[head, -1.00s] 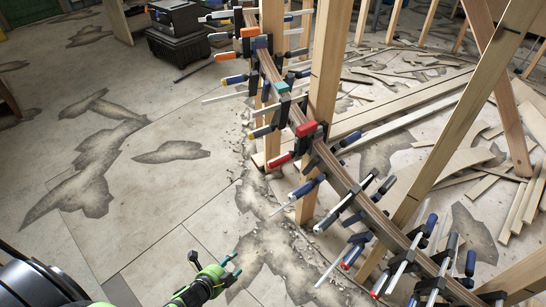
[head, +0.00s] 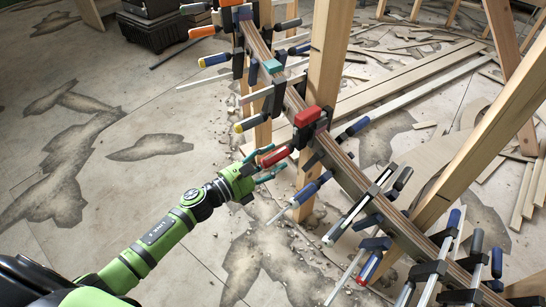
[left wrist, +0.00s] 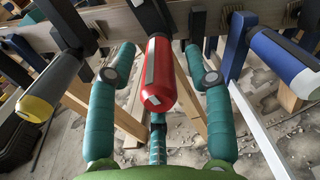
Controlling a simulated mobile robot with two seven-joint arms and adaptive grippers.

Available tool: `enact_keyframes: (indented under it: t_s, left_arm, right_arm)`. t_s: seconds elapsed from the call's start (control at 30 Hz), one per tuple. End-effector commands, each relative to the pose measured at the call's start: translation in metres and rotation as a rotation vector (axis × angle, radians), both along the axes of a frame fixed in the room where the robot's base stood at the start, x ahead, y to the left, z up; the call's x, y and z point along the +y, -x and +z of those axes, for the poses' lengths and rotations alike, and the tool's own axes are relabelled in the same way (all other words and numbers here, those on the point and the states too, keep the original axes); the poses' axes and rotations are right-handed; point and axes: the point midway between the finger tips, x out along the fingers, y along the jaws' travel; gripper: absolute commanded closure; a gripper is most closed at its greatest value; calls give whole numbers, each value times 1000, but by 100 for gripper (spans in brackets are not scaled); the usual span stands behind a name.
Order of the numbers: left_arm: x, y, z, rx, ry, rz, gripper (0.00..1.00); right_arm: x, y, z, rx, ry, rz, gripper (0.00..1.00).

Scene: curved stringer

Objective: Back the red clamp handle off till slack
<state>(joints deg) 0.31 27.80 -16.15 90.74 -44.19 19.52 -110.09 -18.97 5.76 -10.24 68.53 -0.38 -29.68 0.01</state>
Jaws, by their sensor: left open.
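The red clamp handle (head: 277,157) sticks out toward me from a clamp with a red head (head: 308,116) on the curved stringer (head: 347,173). My left gripper (head: 266,167) is at the handle, its teal fingers apart. In the left wrist view, the red handle (left wrist: 160,77) lies between the two open fingers (left wrist: 159,80), with a visible gap on each side. The handle's far end meets the clamp bar near the stringer. My right gripper is in neither view.
Other clamps crowd both sides: a yellow-tipped handle (left wrist: 47,88) on the left and a blue-and-white handle (left wrist: 284,60) on the right in the left wrist view. A wooden post (head: 328,55) stands behind the stringer.

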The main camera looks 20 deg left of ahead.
Motion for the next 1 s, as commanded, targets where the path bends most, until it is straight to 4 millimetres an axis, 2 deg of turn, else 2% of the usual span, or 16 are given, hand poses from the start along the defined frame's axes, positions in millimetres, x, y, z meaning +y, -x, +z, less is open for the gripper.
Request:
enact_keyframes:
  t_s: [0.1, 0.37, 0.4, 0.47, 0.5, 0.53, 1.0]
  left_arm:
    - [-5, -8, 0, 0, 0, 0, 48]
    - [-6, -9, 0, 2, 1, 0, 48]
    - [-6, -9, 0, 2, 1, 0, 52]
    - [-6, -9, 0, 2, 1, 0, 76]
    - [-6, -9, 0, 2, 1, 0, 92]
    - [-6, -9, 0, 2, 1, 0, 100]
    - [-6, -9, 0, 35, 51, 1, 100]
  right_arm:
    - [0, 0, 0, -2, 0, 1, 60]
    - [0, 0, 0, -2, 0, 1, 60]
    - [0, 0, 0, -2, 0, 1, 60]
    - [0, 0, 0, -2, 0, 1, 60]
    - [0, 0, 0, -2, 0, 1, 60]
    - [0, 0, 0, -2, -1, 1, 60]
    - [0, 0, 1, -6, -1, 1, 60]
